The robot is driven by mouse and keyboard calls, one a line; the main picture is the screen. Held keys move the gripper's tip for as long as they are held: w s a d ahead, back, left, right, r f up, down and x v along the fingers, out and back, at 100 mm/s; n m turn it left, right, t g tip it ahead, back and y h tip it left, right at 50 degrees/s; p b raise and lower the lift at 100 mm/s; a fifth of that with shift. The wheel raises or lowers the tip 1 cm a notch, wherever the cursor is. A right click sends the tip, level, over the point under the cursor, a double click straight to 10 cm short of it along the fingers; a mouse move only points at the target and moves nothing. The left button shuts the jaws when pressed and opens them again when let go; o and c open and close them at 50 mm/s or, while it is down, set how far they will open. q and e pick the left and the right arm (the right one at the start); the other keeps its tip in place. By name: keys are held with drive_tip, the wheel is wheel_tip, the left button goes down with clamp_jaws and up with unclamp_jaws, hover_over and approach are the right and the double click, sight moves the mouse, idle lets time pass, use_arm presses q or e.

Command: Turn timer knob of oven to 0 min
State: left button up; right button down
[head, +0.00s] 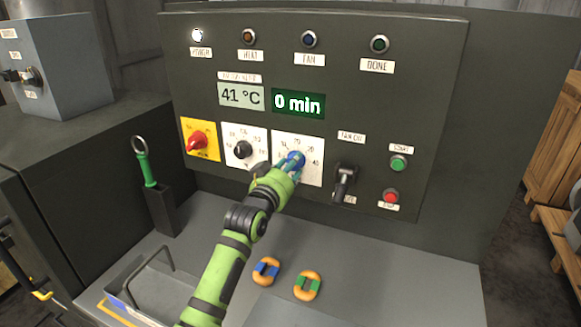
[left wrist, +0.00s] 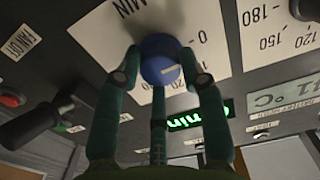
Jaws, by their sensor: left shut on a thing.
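The blue timer knob (head: 298,157) sits on a white dial plate (head: 311,177) on the oven's dark control panel. My left gripper (head: 286,170) reaches up to it from below, with its fingers closed around the knob. In the left wrist view the knob (left wrist: 158,58) sits between the green fingers, with a pale mark on its face on the side of the printed 0. Exactly where the mark points is hard to tell. The green timer display (head: 298,103) reads 0 min. My right gripper is not in view.
A black temperature knob (head: 243,150) and a red switch (head: 198,142) are left of the timer. A black lever (head: 344,180) and green (head: 398,163) and red buttons (head: 391,196) are to its right. Two orange rotor-like parts (head: 307,286) lie on the counter below.

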use_arm(q)
drive_tip(key=o, duration=1.2)
drive_tip(key=shift+r, duration=0.35)
drive_tip(key=shift+c, duration=0.2)
drive_tip(key=shift+f, duration=0.15)
drive_tip(key=v, duration=1.2)
